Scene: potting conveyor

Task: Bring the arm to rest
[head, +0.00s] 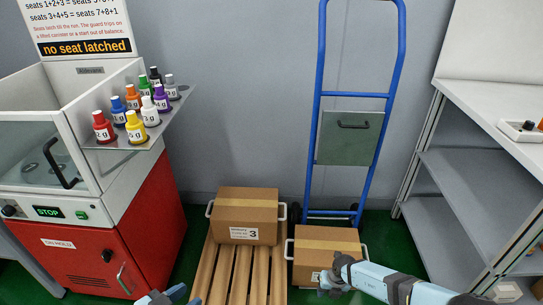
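My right arm (385,283) reaches in from the lower right.
A red and white machine (85,255) stands left, with several coloured bottles on its side shelf (180,100). Another box (244,214) sits on a slatted pallet (232,275). A blue hand truck (319,110) leans at the wall. Grey shelving (470,160) stands right.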

